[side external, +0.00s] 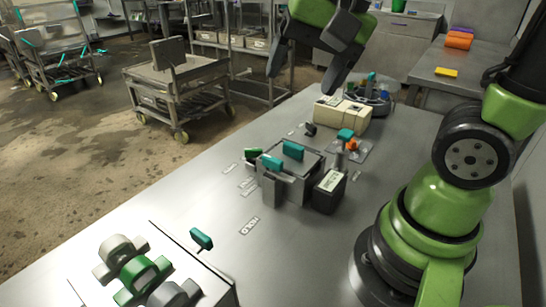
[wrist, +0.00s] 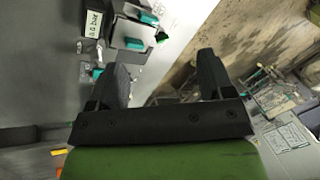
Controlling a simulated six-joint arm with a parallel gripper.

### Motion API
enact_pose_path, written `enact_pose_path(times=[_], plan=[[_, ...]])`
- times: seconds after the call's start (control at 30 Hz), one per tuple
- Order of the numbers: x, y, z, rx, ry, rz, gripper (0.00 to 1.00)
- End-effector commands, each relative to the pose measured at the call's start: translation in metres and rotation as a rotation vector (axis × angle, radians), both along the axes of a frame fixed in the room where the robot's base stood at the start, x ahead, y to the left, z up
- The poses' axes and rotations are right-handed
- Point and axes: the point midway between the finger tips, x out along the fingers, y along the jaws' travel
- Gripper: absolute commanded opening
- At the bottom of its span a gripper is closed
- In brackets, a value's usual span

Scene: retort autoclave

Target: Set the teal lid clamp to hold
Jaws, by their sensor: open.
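Several teal parts show, and I cannot tell surely which is the lid clamp. A teal handle (side external: 292,150) stands on top of a grey box, with a teal lever (side external: 271,162) at the box's front left. A label reading HOLD (side external: 249,226) lies on the bench in front of this grey box (side external: 297,188). A separate teal paddle (side external: 201,239) stands on a thin stem nearer the camera. My gripper (side external: 301,80) is open and empty, raised above and behind the grey box, touching nothing. Its two dark fingers also show in the wrist view (wrist: 163,65).
A black box with a white label (side external: 329,190) stands right of the grey box. A cream block (side external: 341,115) and a teal-topped post (side external: 345,135) stand behind. Green and grey rings (side external: 142,276) are at front left. The bench (side external: 300,250) is clear at front middle.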

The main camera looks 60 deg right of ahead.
Motion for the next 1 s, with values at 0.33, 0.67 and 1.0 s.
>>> enact_pose_path(times=[0.33,0.67,1.0], plan=[[0.065,-0.026,-0.074,0.045,0.321,-0.55,0.74],[0.074,-0.031,-0.106,0.037,0.379,-0.677,0.74],[0.073,-0.031,-0.167,0.037,0.381,-0.675,0.74]])
